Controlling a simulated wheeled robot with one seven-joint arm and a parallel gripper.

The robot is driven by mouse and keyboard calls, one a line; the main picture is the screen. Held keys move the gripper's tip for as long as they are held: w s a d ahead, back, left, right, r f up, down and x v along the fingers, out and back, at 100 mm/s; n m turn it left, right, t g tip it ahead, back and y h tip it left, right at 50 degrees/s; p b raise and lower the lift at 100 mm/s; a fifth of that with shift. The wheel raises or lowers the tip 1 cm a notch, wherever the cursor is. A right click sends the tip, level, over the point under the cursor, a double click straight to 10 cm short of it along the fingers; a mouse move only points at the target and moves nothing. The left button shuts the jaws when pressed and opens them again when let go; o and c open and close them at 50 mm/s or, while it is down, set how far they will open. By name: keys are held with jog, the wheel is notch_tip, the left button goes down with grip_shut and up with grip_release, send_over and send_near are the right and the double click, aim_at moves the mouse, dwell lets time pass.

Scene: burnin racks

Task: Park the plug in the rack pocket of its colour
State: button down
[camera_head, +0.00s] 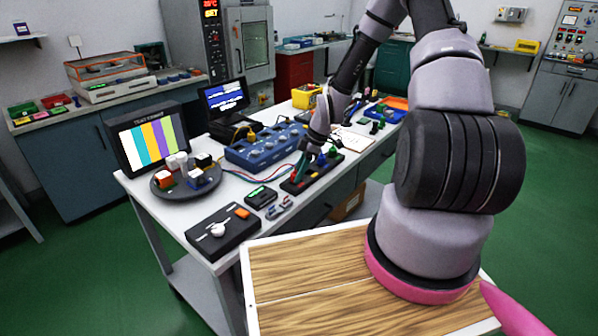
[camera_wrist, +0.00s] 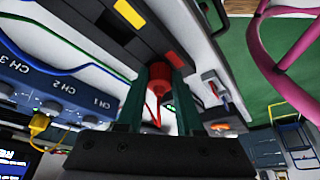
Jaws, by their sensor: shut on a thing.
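My gripper (camera_wrist: 160,95) is shut on a red plug (camera_wrist: 158,76), which sits between its two dark green fingers with a red cable trailing from it. In the head view my gripper (camera_head: 302,168) is low over the near-left end of the black rack (camera_head: 318,179). Blue and green pieces (camera_head: 332,151) stand farther along the rack.
A blue channel box (camera_head: 262,150) with cables stands behind the rack. A small black meter (camera_head: 260,197) and a black box with a white knob (camera_head: 222,230) lie to the left. A round grey tray (camera_head: 165,191) holds several blocks. A monitor (camera_head: 150,138) stands behind it.

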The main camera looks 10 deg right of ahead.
jog(key=shift+c, duration=2.4)
grip_release()
jog(key=v, duration=1)
jog(key=shift+r, duration=0.35)
jog(key=shift+d, duration=0.1)
